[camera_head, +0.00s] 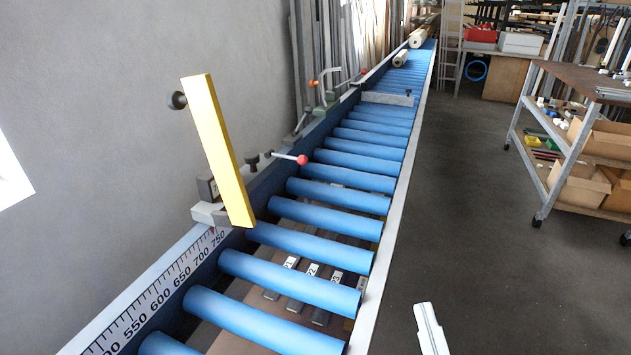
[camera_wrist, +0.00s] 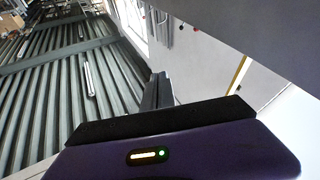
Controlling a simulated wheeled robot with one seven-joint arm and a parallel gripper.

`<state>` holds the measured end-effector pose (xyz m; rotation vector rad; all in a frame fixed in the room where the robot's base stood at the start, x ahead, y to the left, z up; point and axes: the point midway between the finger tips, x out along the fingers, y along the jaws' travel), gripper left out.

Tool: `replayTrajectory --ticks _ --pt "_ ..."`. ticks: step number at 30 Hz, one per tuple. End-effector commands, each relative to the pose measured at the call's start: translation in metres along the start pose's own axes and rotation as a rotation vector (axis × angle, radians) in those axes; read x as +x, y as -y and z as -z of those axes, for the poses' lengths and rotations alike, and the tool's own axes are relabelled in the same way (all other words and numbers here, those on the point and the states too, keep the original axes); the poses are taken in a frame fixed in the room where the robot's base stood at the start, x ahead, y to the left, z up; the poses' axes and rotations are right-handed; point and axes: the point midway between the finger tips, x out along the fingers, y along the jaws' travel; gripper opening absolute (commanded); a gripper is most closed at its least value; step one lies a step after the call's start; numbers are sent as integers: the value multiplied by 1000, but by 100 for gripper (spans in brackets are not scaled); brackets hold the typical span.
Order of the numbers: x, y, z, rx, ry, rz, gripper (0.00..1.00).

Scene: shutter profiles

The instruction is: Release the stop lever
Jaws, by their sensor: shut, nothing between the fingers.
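The stop lever, a thin rod with a red ball end (camera_head: 301,159), sticks out over the rollers in the head view, beside the yellow stop plate (camera_head: 217,150). The plate stands tilted on a grey clamp block (camera_head: 210,213) on the left rail, with a black knob (camera_head: 177,100) behind it. In the wrist view, a yellow strip (camera_wrist: 240,74) shows at the right, partly cut off by a grey surface; I cannot make out the lever there for sure. My gripper (camera_wrist: 158,82) is shut and empty, with nothing touching its fingertips.
Blue rollers (camera_head: 323,215) run away between the rails, with a ruler scale (camera_head: 150,305) on the left rail.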

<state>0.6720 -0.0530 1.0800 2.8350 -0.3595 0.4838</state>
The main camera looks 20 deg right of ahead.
Motion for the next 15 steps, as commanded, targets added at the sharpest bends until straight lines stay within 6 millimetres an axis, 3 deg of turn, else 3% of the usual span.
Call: replayTrajectory --ticks 3,15 --pt "33 -4 3 -97 -104 -21 0" --pt "132 -11 35 -524 -430 -53 0"
